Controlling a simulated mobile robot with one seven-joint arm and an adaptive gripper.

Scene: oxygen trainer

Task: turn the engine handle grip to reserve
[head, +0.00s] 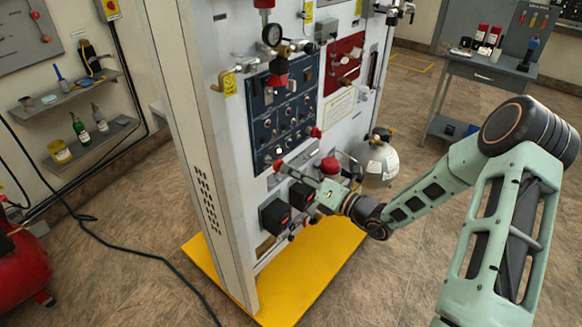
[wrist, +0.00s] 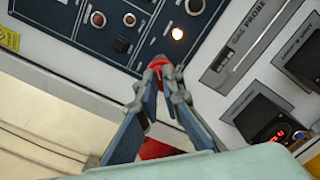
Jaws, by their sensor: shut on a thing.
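A small red grip (wrist: 157,64), which I take to be the engine handle grip, is at the lower edge of the dark blue panel (wrist: 120,22). My gripper (wrist: 160,78) is shut on it, with the fingertips meeting around it and hiding most of it. In the head view the red grip (head: 279,165) shows at the lower left corner of the blue panel, with my gripper (head: 287,170) reaching it from the right. The handle's angle and any reserve mark cannot be made out. Another red patch (wrist: 152,148) shows between the fingers.
A lit lamp (wrist: 177,33) and knobs are close above the fingertips. Black boxes with red displays (head: 275,217) are below the panel. A red knob (head: 330,166) and a grey cylinder (head: 376,162) are near my arm. The trainer stands on a yellow base (head: 300,275).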

